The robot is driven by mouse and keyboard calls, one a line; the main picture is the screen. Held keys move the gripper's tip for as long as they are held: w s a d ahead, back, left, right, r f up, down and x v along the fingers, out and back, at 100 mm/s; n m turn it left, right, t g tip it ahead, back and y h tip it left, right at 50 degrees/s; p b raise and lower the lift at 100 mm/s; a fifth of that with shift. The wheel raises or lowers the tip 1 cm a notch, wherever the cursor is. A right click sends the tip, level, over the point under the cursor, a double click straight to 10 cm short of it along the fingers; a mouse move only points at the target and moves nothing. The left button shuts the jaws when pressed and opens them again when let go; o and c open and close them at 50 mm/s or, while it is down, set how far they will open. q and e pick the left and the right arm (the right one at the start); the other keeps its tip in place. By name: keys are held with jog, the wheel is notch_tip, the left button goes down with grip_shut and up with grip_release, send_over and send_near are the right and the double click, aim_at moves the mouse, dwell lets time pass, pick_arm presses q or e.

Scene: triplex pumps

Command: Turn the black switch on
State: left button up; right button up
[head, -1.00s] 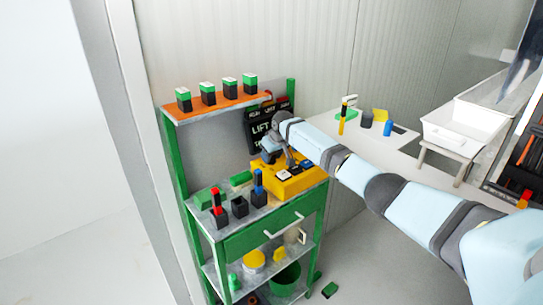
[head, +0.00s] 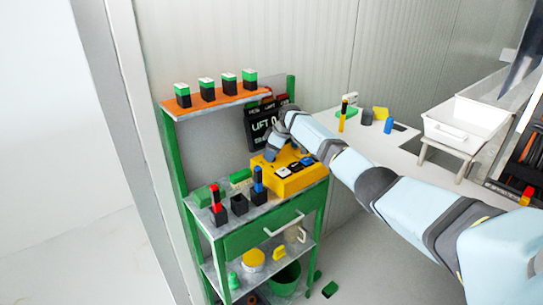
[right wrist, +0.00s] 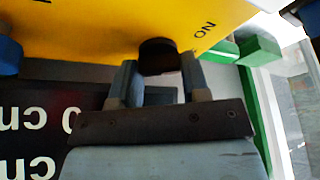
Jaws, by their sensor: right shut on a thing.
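The black switch (right wrist: 158,55) is a dark knob on the yellow box (right wrist: 100,25), seen between my right gripper's fingers in the right wrist view. My right gripper (right wrist: 160,82) is shut on it. An upside-down "ON" label is printed on the box beside the switch. In the head view the yellow box (head: 290,185) sits on the green shelf unit's counter, with white and blue parts on top. My right gripper (head: 271,152) is at its rear left, and it hides the switch there. My left gripper is not in view.
Red and blue topped black pieces (head: 218,212) and green blocks (head: 240,176) stand left of the box. An orange shelf (head: 215,104) above holds several green-topped pieces. A white table lies to the right.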

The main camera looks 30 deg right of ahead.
jog(key=shift+f+n+g+y+b, duration=0.2)
jog(key=shift+n+g+y+b, duration=0.2)
jog(key=shift+n+b, duration=1.35)
jog(key=shift+n, duration=0.35)
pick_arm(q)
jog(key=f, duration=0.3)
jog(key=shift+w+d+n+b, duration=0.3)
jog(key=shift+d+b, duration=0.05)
pick_arm(e)
jog(key=shift+r+n+g+y, duration=0.1)
jog(key=shift+n+g+y, duration=0.2)
jog(key=shift+n+g, duration=0.1)
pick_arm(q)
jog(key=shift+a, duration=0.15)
pick_arm(e)
jog(key=o, duration=0.9)
jog(key=shift+r, duration=0.1)
jog(key=shift+r, duration=0.1)
